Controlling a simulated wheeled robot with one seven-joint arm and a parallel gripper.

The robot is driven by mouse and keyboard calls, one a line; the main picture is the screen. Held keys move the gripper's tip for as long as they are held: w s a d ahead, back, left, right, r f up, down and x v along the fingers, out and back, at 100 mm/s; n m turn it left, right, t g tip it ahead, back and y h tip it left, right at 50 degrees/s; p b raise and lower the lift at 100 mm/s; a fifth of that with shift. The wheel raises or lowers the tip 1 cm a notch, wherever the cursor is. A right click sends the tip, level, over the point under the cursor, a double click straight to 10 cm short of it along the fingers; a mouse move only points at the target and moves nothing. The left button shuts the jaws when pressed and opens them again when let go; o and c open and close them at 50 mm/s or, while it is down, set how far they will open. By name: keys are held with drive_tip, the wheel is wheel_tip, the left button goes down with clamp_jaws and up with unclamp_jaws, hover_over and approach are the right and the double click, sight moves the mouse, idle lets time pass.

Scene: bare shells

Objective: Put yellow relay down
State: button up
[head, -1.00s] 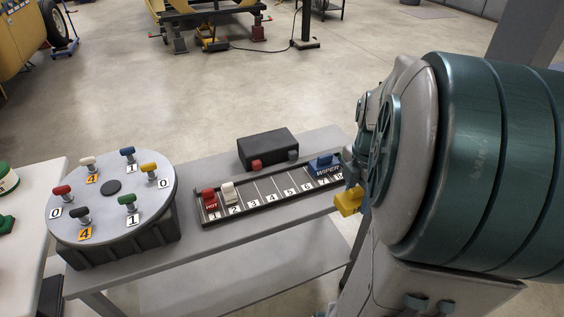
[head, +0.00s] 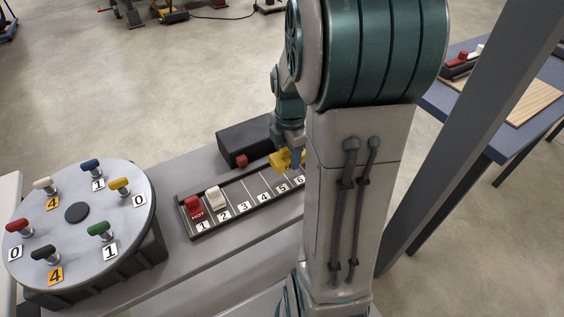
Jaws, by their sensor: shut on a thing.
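The yellow relay (head: 280,159) is in my gripper (head: 293,156), which is shut on it above the numbered rail. My arm hides part of the gripper and the right end of the rail. The numbered rail (head: 237,223) lies on the grey bench, with labels 1 to 6 showing. A red relay (head: 194,208) marked HOT sits in slot 1 and a white relay (head: 215,199) in slot 2. Slots 3 to 5 look empty. I cannot tell whether the held relay touches the rail.
A black box (head: 236,142) with a red button stands behind the rail. A round turntable (head: 80,245) with several coloured knobs is at the left of the bench (head: 190,276). A blue table (head: 476,137) stands at the right, beyond a grey post (head: 462,110).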

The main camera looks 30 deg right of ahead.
sight(282, 164)
drive_tip(key=shift+w+a+f, duration=0.25)
drive_tip(key=shift+w+f, duration=0.05)
drive_tip(key=shift+w, duration=0.15)
drive_tip(key=shift+w+a+f, duration=0.2)
drive_tip(key=shift+w+f, duration=0.05)
drive_tip(key=shift+w, duration=0.15)
drive_tip(key=shift+f, duration=2.05)
drive_tip(key=shift+f, duration=0.2)
drive_tip(key=o, duration=1)
drive_tip(key=shift+o, duration=0.2)
drive_tip(key=shift+r, duration=0.15)
